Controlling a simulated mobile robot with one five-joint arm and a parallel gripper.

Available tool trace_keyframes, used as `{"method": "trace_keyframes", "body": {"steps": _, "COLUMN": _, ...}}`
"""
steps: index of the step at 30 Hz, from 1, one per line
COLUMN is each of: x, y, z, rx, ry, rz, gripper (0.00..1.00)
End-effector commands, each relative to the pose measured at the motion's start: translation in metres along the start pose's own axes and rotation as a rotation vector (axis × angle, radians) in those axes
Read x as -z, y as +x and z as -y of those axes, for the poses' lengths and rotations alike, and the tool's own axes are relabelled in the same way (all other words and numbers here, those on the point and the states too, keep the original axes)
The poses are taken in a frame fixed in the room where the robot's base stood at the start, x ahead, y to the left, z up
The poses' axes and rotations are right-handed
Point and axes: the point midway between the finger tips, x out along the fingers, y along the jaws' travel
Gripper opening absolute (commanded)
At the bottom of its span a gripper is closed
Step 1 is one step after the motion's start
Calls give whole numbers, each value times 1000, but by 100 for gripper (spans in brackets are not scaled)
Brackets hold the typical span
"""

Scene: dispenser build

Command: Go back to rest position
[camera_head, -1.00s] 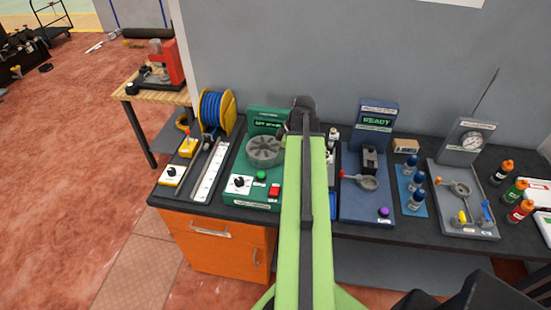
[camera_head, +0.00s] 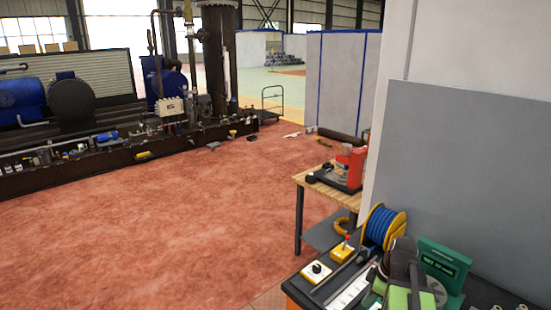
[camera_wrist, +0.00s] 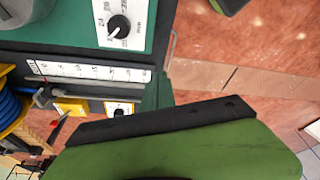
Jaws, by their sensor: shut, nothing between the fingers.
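My green and dark arm shows at the lower right of the head view, over the near end of the workbench (camera_head: 295,287). My gripper (camera_head: 403,262) is at the arm's dark end, in front of the green machine (camera_head: 445,262). It is shut and holds nothing; its fingertips cannot be made out clearly. In the wrist view, a broad green part of mine with a black strip fills the bottom. Beyond it are the green machine's base with a white dial panel (camera_wrist: 124,22) and a white ruled strip (camera_wrist: 90,71).
A blue cable spool (camera_head: 384,226), a yellow switch box (camera_head: 342,250) and a white dial box (camera_head: 317,271) stand on the bench. A wooden side table (camera_head: 312,186) carries a red machine (camera_head: 350,165). A grey wall panel (camera_head: 470,150) rises behind the bench. The red floor on the left is open.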

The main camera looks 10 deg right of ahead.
Motion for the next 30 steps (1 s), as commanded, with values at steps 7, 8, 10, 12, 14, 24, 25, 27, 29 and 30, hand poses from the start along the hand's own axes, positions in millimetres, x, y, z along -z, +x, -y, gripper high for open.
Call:
{"method": "trace_keyframes", "body": {"steps": 7, "x": 131, "y": 91, "z": 82, "rx": 56, "ry": -19, "rz": 100, "gripper": 0}}
{"method": "trace_keyframes", "body": {"steps": 8, "x": 140, "y": 98, "z": 92, "rx": 55, "ry": 4, "rz": 114, "gripper": 0}}
{"method": "trace_keyframes", "body": {"steps": 10, "x": 160, "y": 113, "z": 114, "rx": 47, "ry": 78, "rz": 148, "gripper": 0}}
{"method": "trace_keyframes", "body": {"steps": 12, "x": 172, "y": 121, "z": 132, "rx": 28, "ry": 183, "rz": 180, "gripper": 0}}
{"method": "trace_keyframes", "body": {"steps": 14, "x": 175, "y": 124, "z": 140, "rx": 5, "ry": 290, "rz": 202, "gripper": 0}}
{"method": "trace_keyframes", "body": {"steps": 24, "x": 158, "y": 117, "z": 138, "rx": -118, "ry": 884, "rz": 248, "gripper": 0}}
{"method": "trace_keyframes", "body": {"steps": 25, "x": 158, "y": 117, "z": 138, "rx": -121, "ry": 908, "rz": 247, "gripper": 0}}
{"method": "trace_keyframes", "body": {"steps": 27, "x": 158, "y": 117, "z": 138, "rx": -124, "ry": 939, "rz": 245, "gripper": 0}}
{"method": "trace_keyframes", "body": {"steps": 29, "x": 158, "y": 117, "z": 138, "rx": -125, "ry": 945, "rz": 245, "gripper": 0}}
{"method": "trace_keyframes", "body": {"steps": 30, "x": 158, "y": 117, "z": 138, "rx": -125, "ry": 945, "rz": 245, "gripper": 0}}
